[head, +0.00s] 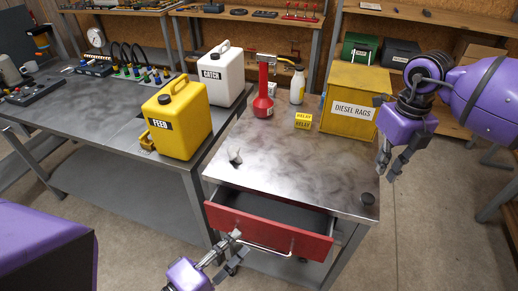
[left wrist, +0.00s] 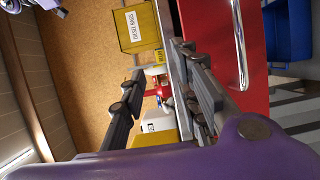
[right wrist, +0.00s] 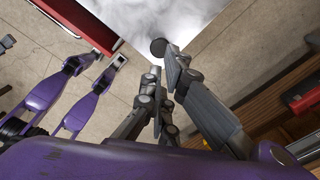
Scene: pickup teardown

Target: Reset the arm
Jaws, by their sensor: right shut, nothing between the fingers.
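My left gripper (head: 239,244) is low in front of the workbench, near the left end of the drawer's handle (head: 268,249). In the left wrist view its fingers (left wrist: 158,60) are spread apart with nothing between them, and the handle lies to the right of them. I cannot tell whether a finger touches the drawer. The red drawer (head: 250,226) is pulled open, and its visible interior looks empty. My right gripper (head: 386,174) hangs fingers down beside the bench's right edge. In the right wrist view its fingertips (right wrist: 162,60) are together and hold nothing.
Yellow FEED (head: 180,120) and white CATCH (head: 222,75) jugs stand on the left table. Floor right of the bench is clear.

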